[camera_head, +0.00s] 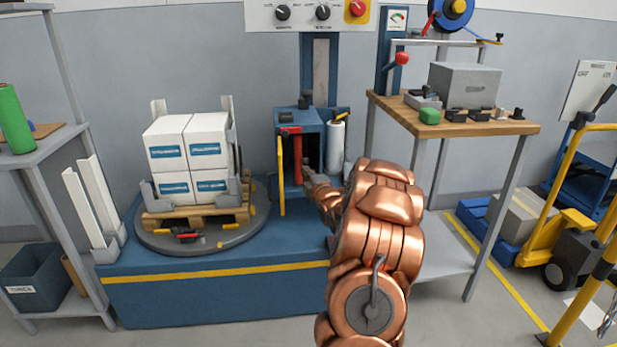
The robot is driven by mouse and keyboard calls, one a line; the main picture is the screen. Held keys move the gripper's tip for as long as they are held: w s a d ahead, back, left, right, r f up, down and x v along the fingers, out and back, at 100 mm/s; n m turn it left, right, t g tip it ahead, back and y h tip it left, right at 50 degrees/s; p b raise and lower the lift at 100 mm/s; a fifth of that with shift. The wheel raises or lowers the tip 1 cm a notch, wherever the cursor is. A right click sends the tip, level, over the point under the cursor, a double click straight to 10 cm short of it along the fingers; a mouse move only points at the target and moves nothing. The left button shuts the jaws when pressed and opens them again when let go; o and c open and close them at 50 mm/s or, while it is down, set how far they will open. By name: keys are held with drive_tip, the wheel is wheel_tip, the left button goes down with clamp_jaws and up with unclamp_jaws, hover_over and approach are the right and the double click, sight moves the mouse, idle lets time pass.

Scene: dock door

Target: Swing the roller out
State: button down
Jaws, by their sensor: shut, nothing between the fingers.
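A blue wrapping carriage (313,122) stands on the mast behind the blue base. An upright red bar (297,158), which looks like the roller, stands at the front of its dark opening. A yellow upright flap (281,175) stands open to its left. A white film roll (336,146) is upright at the carriage's right side. My gripper (307,174) is small in the picture, just right of the red bar's lower part, in front of the opening. It is shut and empty. I cannot tell whether it touches the bar. My copper arm hides the area right of it.
A turntable (157,240) at left carries a pallet (190,216) with stacked white boxes (187,155). A wooden-topped workbench (390,105) stands right of the carriage. A grey shelf (50,150) stands far left, and a yellow pallet truck (562,225) far right.

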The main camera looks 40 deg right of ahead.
sight(296, 157)
drive_tip(key=b+x, duration=0.1)
drive_tip(key=x, duration=0.4)
drive_tip(key=shift+w+d+f, duration=0.15)
drive_tip(key=shift+w, duration=0.2)
drive_tip(key=shift+w+d, duration=0.2)
drive_tip(key=shift+w, duration=0.15)
drive_tip(key=shift+r, duration=0.3)
